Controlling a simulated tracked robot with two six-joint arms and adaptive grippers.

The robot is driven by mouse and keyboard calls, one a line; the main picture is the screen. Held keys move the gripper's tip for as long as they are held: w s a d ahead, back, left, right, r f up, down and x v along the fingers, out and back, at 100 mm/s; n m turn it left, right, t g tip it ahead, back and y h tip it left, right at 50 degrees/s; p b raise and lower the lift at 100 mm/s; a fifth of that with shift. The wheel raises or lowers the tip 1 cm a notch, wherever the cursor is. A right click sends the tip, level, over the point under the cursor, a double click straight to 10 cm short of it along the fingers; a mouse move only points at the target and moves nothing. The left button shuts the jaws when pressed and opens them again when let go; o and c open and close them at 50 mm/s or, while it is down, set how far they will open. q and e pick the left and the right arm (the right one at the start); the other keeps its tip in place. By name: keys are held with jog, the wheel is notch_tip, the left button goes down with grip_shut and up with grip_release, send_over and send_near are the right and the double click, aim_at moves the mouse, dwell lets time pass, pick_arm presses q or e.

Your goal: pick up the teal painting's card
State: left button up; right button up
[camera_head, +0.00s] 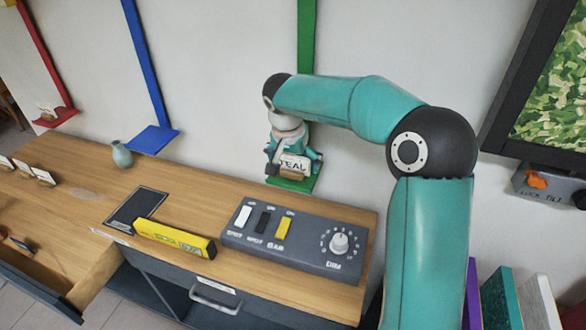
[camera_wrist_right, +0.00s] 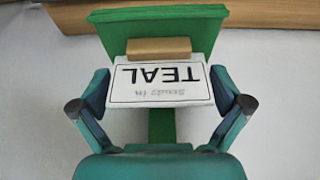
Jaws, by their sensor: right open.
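The teal painting's card (camera_head: 294,163) is a white card reading TEAL. It stands in a small wooden holder (camera_head: 290,174) on a green ledge (camera_head: 291,185) below a green vertical strip on the wall. In the right wrist view the card (camera_wrist_right: 161,83) appears upside down, between the fingers of my right gripper (camera_wrist_right: 161,95). The gripper is open, with a finger at each side edge of the card; whether they touch it I cannot tell. My left gripper is not in view.
Below is a wooden desk (camera_head: 80,230) with a grey switch panel (camera_head: 295,250), a yellow box (camera_head: 172,239) and a small vase (camera_head: 121,153). Blue (camera_head: 153,139) and red (camera_head: 54,118) ledges are further left. A framed picture (camera_head: 545,100) hangs at right.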

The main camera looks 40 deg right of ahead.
jog(key=c, duration=0.7)
jog(key=shift+r, duration=0.15)
